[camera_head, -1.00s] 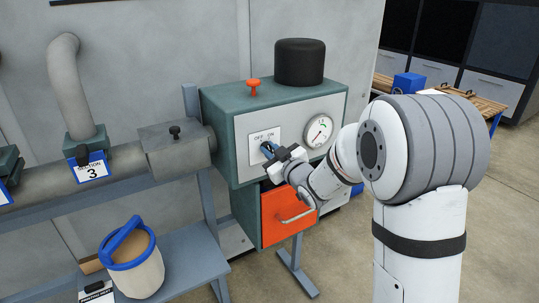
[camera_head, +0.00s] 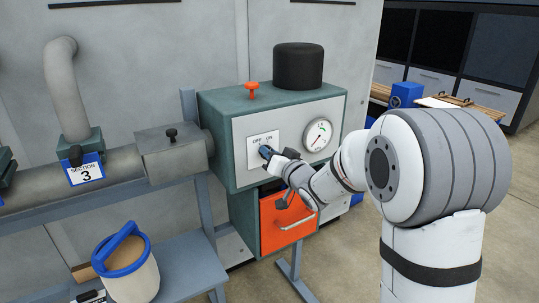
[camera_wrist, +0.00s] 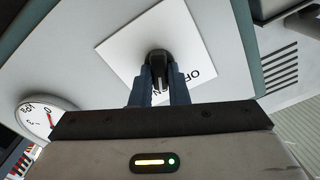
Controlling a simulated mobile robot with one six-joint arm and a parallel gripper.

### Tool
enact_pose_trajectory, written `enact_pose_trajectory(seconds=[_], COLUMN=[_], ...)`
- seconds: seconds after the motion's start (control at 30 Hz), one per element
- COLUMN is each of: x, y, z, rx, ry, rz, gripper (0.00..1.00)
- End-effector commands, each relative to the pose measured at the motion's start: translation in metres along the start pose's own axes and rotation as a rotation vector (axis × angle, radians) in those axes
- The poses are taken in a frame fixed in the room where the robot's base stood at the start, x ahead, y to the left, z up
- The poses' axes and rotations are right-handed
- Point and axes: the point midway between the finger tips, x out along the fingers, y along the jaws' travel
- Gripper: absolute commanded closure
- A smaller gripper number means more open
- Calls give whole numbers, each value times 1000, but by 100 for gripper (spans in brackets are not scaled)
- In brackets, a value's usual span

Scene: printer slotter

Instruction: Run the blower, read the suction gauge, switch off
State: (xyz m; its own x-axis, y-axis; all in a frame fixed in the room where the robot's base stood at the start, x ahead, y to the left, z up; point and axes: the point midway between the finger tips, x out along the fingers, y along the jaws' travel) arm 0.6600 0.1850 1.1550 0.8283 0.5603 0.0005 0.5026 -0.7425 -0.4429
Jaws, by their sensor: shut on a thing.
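The blower's control box (camera_head: 222,133) is teal with a pale front panel. On it is a white switch plate (camera_head: 258,140) marked OFF and ON. My gripper (camera_head: 266,152) is at the switch plate. In the wrist view its blue fingers (camera_wrist: 158,84) are shut on the black switch knob (camera_wrist: 158,60). They partly cover the labels, so I cannot tell which mark the knob points to.
A red knob (camera_head: 253,88) and a black cylinder (camera_head: 298,64) top the box. An orange drawer (camera_head: 282,222) is below. A duct with a SECTION 3 tag (camera_head: 85,169) runs left. A blue-rimmed bucket (camera_head: 131,270) stands on the lower shelf.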

Motion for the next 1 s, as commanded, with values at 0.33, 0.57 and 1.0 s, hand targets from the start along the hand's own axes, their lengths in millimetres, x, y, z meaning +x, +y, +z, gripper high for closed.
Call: enact_pose_trajectory(seconds=[0.33,0.57,1.0], x=[0,0,0], y=[1,1,1], z=[3,3,2], rx=[78,82,81], ry=[-6,-6,-3], rz=[1,1,0], gripper=[100,100,64])
